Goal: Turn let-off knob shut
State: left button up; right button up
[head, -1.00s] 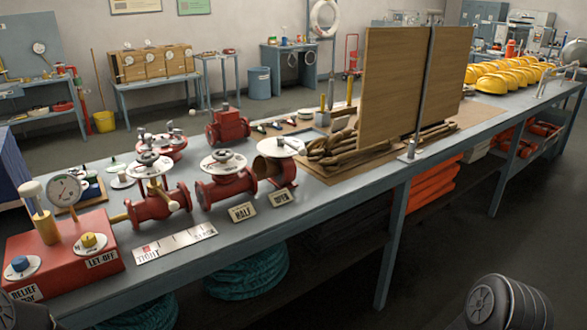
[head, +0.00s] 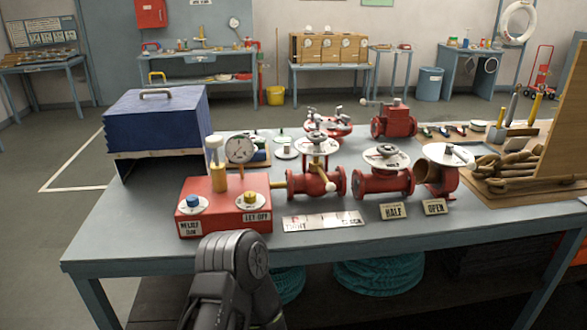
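The let-off knob (head: 250,197) is a small yellow knob on a round white dial, on top of the red box (head: 225,220) near the bench's front left. A LET-OFF label (head: 257,217) is on the box's front below it. The pointing of the knob is too small to read. To its left on the same box is a blue knob (head: 193,202) on a white dial, above a RELIEF label. A round gauge (head: 240,149) and a brass post with a white top stand behind the knobs. Neither gripper is in view; only a black arm link of mine shows at the bottom.
Red valves (head: 318,181) with white handwheels stand right of the box. A marked plate (head: 323,222) and HALF (head: 393,211) and OPEN (head: 435,207) signs lie before them. A blue case (head: 157,118) is behind left. The bench's front left corner is bare.

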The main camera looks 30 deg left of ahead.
aim_at(251, 197)
jog(key=u, duration=1.35)
jog(key=j+z, duration=0.1)
